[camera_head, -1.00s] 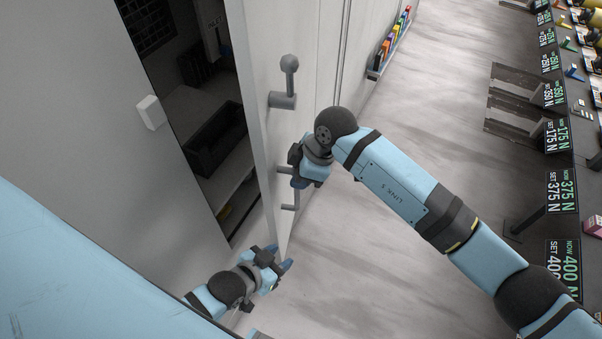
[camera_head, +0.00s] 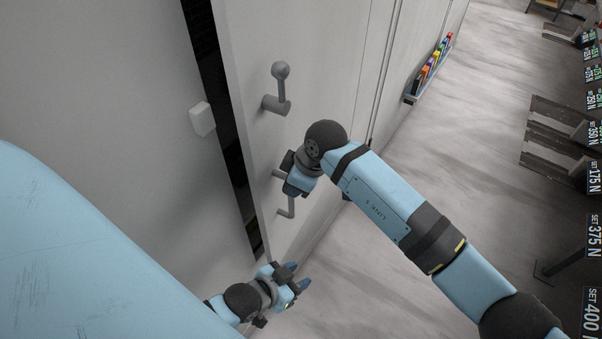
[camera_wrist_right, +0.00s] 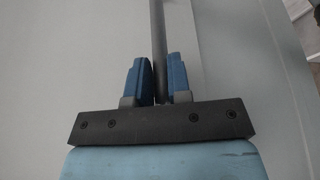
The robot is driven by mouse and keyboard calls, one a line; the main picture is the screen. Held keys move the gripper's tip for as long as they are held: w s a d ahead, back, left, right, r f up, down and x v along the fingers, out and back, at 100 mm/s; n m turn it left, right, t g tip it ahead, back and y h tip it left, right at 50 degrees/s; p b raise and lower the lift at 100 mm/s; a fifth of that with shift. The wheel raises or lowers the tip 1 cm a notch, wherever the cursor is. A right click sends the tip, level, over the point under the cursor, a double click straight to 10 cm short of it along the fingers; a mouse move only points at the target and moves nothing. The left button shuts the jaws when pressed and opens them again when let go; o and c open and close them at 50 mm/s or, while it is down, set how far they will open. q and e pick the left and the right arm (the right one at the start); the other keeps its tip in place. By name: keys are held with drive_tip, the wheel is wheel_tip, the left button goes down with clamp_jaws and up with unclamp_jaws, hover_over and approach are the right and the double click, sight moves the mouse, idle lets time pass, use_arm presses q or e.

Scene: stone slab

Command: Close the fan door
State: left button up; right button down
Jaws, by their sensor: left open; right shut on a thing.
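The fan door (camera_head: 318,55) is a light grey panel in the head view, standing slightly ajar with a narrow dark gap (camera_head: 225,120) along its left edge. It carries a grey lever with a round knob (camera_head: 280,85) and a lower grey handle (camera_head: 288,208). My right gripper (camera_head: 284,180) is at the door's face by the lower handle. In the right wrist view its blue fingers (camera_wrist_right: 160,80) are shut around a grey bar (camera_wrist_right: 158,40). My left gripper (camera_head: 300,277) is open and empty near the door's lower edge, apart from the handle.
A white box (camera_head: 201,119) sits on the grey wall left of the gap. A small shelf with coloured items (camera_head: 430,70) is on the wall to the right. Dark plates (camera_head: 560,145) and number signs stand at the far right. The grey floor (camera_head: 420,160) between is clear.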

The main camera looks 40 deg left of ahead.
drive_tip(key=shift+s+a+f, duration=0.15)
drive_tip(key=shift+s+f, duration=0.1)
drive_tip(key=shift+s, duration=0.2)
drive_tip(key=c, duration=1.3)
unclamp_jaws()
drive_tip(key=shift+o, duration=1)
drive_tip(key=shift+s+r, duration=0.1)
drive_tip(key=shift+r, duration=0.1)
drive_tip(key=shift+w+r, duration=0.15)
drive_tip(key=shift+w, duration=0.1)
drive_tip(key=b+v, duration=0.2)
drive_tip(key=v, duration=1.1)
drive_tip(key=shift+r, duration=0.25)
